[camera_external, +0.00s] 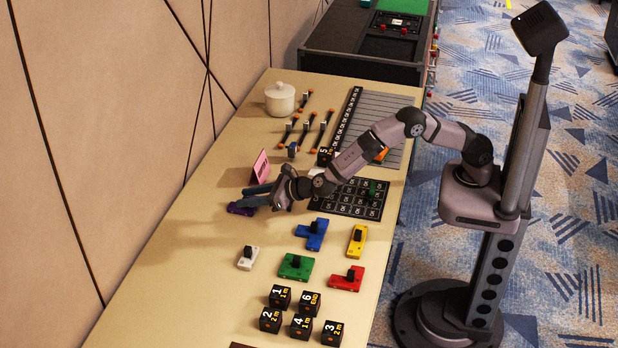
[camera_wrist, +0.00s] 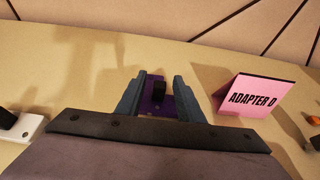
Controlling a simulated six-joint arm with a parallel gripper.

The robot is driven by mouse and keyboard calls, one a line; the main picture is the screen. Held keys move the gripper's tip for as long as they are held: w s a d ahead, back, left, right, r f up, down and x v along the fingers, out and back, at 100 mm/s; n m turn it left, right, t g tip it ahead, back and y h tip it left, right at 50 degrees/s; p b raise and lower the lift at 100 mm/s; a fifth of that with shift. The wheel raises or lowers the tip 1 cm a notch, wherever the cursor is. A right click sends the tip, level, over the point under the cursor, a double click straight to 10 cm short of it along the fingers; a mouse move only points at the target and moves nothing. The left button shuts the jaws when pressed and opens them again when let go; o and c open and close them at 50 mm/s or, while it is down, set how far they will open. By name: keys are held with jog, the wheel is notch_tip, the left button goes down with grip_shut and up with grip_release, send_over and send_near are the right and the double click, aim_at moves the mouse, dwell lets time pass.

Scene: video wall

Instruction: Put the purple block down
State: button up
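The purple block (camera_external: 237,210) lies on the beige table near the wall, partly hidden by my gripper in the external view. In the wrist view my gripper (camera_wrist: 160,84) is open, with one finger on each side and visible gaps to the knob.
A pink "ADAPTER D" card (camera_wrist: 258,95) stands close on the right. A white block (camera_external: 248,257), green block (camera_external: 296,267), blue block (camera_external: 312,234), yellow block (camera_external: 357,240) and red block (camera_external: 347,279) lie nearby. Black numbered cubes (camera_external: 302,327) stand at the front.

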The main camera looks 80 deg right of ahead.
jog(key=b+v, duration=0.1)
jog(key=v, duration=0.9)
jog(key=shift+s+r, duration=0.2)
jog(key=shift+s, duration=0.1)
jog(key=w+d+r+m+g+h+p, duration=0.1)
jog(key=d+r+m, duration=0.15)
jog(key=d, duration=0.35)
jog(key=w+d+r+m+h+p, duration=0.1)
jog(key=w+d+r+m, duration=0.1)
jog(key=d+m, duration=0.35)
jog(key=s+d+r+m+g+h+p, duration=0.2)
jog(key=s+d+m+g+p, duration=0.35)
jog(key=d, duration=0.75)
jog(key=s+d+r+m+g+p, duration=0.1)
jog(key=s+d+m+g+p, duration=0.2)
jog(key=s+m, duration=0.45)
jog(key=s+d+m+g+p, duration=0.1)
jog(key=s+d+m+p, duration=0.35)
jog(key=s, duration=0.55)
jog(key=s+a+r+m+g+y+p, duration=0.1)
jog(key=s+a+m+y+p, duration=0.1)
jog(key=s+m, duration=0.3)
jog(key=s+a+r+m+g+y+p, duration=0.1)
jog(key=s+a+m+g+y+p, duration=0.1)
jog(key=s+m, duration=0.3)
jog(key=s+p, duration=0.1)
jog(key=s, duration=0.3)
jog(key=shift+s+r, duration=0.2)
jog(key=shift+s, duration=0.2)
